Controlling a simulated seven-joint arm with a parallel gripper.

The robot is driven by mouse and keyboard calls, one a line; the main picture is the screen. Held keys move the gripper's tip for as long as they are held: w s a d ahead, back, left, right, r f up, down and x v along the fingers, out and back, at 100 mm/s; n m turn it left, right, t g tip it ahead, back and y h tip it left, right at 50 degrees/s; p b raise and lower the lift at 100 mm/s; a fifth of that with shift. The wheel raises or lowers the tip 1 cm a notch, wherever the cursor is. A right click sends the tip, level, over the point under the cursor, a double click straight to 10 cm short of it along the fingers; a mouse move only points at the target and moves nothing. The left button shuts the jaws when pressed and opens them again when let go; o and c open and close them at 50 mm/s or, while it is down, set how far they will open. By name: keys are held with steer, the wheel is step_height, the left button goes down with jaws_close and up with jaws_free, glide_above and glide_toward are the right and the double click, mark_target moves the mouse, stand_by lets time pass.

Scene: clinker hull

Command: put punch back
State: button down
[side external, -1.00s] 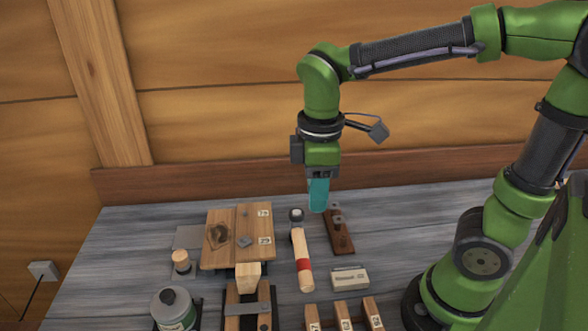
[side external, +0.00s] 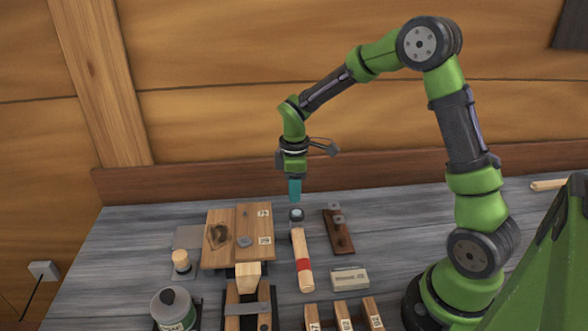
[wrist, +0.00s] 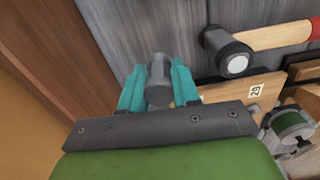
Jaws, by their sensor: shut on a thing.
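My gripper (side external: 295,190) hangs above the bench, fingers down, just behind and above the mallet head. In the wrist view its teal fingers (wrist: 158,85) are shut on a dark grey cylindrical piece, which I take to be the punch (wrist: 158,72). In the side view the fingers hide the punch. A dark brown wooden block with grey metal fittings (side external: 343,240) lies on the bench to the right of the gripper. I cannot tell whether it is the punch's place.
A mallet (side external: 301,262) with a red band lies below the gripper; its head shows in the wrist view (wrist: 228,52). A numbered plank panel (side external: 223,218) is at left.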

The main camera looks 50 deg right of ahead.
steer(key=shift+f, duration=2.45)
steer(key=shift+f, duration=0.35)
steer(key=c, duration=0.8)
jaws_free()
steer(key=shift+o, duration=0.2)
steer(key=shift+f, duration=0.1)
steer(key=shift+r, duration=4.05)
